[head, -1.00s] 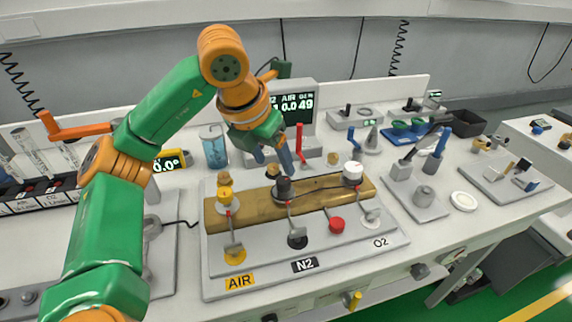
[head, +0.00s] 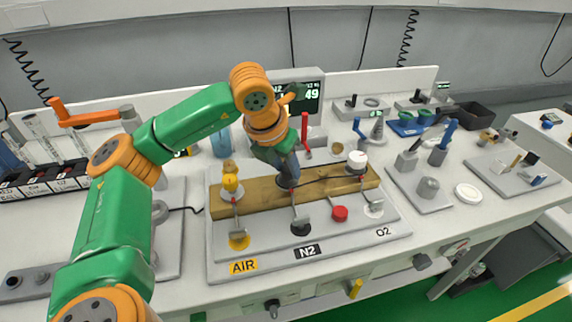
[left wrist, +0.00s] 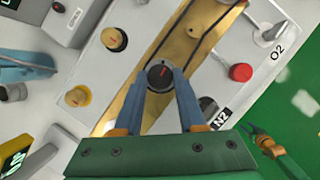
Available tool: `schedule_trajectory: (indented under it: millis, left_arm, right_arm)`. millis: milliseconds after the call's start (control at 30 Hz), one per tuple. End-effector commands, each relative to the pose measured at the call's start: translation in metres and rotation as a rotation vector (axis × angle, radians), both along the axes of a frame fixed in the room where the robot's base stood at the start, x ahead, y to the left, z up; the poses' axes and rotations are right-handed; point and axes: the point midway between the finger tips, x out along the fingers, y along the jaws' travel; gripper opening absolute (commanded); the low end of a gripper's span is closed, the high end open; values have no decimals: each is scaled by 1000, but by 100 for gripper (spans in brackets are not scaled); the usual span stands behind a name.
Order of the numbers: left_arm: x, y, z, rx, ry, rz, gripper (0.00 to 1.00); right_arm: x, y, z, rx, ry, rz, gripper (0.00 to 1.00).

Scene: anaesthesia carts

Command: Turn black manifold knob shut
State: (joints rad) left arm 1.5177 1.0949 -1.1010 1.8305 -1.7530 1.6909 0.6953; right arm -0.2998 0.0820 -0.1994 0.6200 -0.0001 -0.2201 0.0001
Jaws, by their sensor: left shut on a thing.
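The black manifold knob (left wrist: 160,75) is the middle one on the brass manifold bar (head: 335,186), which lies on a grey base plate (head: 213,268). In the left wrist view a red mark shows on its top face. My left gripper (left wrist: 163,80) has its two blue fingers on either side of the black knob, shut on it. In the head view the gripper (head: 288,178) comes down over the knob and mostly hides it. A yellow knob (head: 231,184) stands left on the bar and a white knob (head: 357,161) stands right.
In front of the bar are a yellow port (head: 239,241), a red cap (head: 340,213) and labels AIR, N2 and O2. A red upright lever (head: 305,130) and a monitor (head: 300,95) stand behind. Grey fixtures with blue handles (head: 446,134) are at right.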

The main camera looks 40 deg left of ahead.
Motion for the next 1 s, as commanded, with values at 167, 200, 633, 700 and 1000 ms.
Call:
schedule_trajectory:
  millis: [167,200,633,700,1000]
  left_arm:
    - [0,0,0,0,0,-10,0]
    - [0,0,0,-1,1,-17,0]
    - [0,2,0,-3,2,-293,0]
    - [0,3,1,-3,3,-359,0]
    - [1,4,3,-5,2,-644,0]
  right_arm:
    - [0,1,0,2,-1,-1,50]
    - [0,2,0,3,0,-1,50]
    - [0,3,3,4,0,-1,50]
    - [0,2,5,4,0,-1,50]
    - [0,2,22,4,0,-1,50]
